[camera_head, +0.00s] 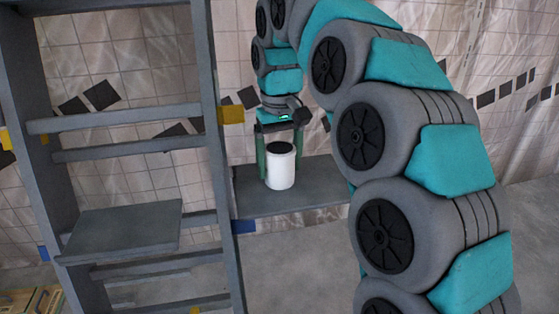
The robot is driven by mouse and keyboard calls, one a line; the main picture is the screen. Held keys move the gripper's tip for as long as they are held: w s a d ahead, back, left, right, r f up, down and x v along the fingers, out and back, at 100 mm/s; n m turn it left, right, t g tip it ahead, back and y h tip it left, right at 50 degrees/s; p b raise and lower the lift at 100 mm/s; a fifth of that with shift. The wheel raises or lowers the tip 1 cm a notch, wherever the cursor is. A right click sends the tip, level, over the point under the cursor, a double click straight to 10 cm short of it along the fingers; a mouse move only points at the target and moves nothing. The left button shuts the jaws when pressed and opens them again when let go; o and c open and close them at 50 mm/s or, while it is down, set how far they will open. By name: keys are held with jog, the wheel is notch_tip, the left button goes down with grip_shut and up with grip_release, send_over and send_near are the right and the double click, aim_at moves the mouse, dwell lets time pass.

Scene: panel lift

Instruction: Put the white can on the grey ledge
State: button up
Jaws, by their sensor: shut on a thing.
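The white can (281,171) is upright, with a dark top, near the middle of the view. My gripper (280,165) points down from above with its green fingers on either side of the can, shut on it. The can is over or on a grey shelf (310,194) attached right of the ladder-like frame; I cannot tell whether its base touches the surface. A second grey ledge (125,228) sits lower left, inside the frame, and is bare.
A grey frame (215,150) with several rungs stands at the left, close to my gripper's left side. It carries yellow (231,115) and blue (243,227) markers. A wooden item (30,300) lies at the lower left corner. A tiled wall is behind.

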jog(key=o, duration=1.4)
